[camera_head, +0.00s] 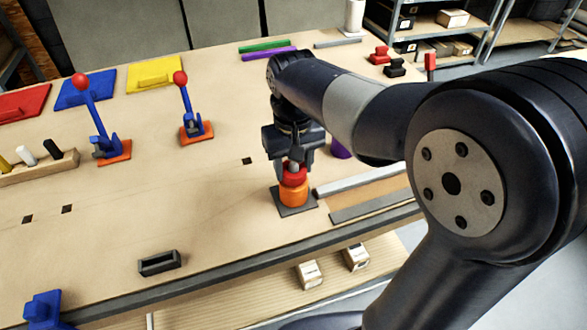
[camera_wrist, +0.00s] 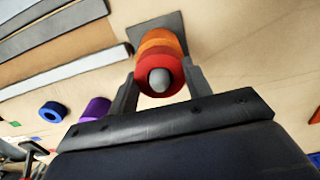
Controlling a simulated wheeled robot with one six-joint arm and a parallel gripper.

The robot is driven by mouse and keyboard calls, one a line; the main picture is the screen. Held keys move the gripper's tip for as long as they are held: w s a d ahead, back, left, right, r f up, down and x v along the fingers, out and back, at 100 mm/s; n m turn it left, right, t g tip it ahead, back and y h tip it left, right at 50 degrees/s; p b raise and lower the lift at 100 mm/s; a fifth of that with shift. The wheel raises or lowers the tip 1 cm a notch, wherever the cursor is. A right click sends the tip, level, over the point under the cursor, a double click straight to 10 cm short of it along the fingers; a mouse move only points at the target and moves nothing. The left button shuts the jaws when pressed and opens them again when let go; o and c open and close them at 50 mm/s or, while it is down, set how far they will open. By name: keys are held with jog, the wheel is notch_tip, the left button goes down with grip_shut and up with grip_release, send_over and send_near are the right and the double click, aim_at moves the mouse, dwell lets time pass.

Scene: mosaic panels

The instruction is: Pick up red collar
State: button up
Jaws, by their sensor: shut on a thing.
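The red collar (camera_head: 293,179) sits around the grey peg, directly above an orange collar (camera_head: 293,195) on a dark square base (camera_head: 287,210). In the wrist view the red collar (camera_wrist: 151,88) is between my two fingers, with the rounded grey peg tip (camera_wrist: 159,80) showing through its hole. The orange collar (camera_wrist: 160,42) shows behind it. My gripper (camera_head: 293,165) points down over the peg and is shut on the red collar. I cannot tell whether the red collar touches the orange one.
Purple (camera_wrist: 96,108) and blue (camera_wrist: 53,112) rings lie nearby. Grey and brown strips (camera_head: 370,190) lie right of the base, close to the table's front edge. Two red-knobbed levers (camera_head: 193,120) stand at the left. A black open holder (camera_head: 159,263) is at the front; the table between is mostly clear.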

notch_tip(320, 180, up, 10)
jog(key=shift+f+p, duration=0.1)
jog(key=shift+p, duration=0.35)
notch_tip(320, 180, up, 6)
jog(key=p, duration=0.6)
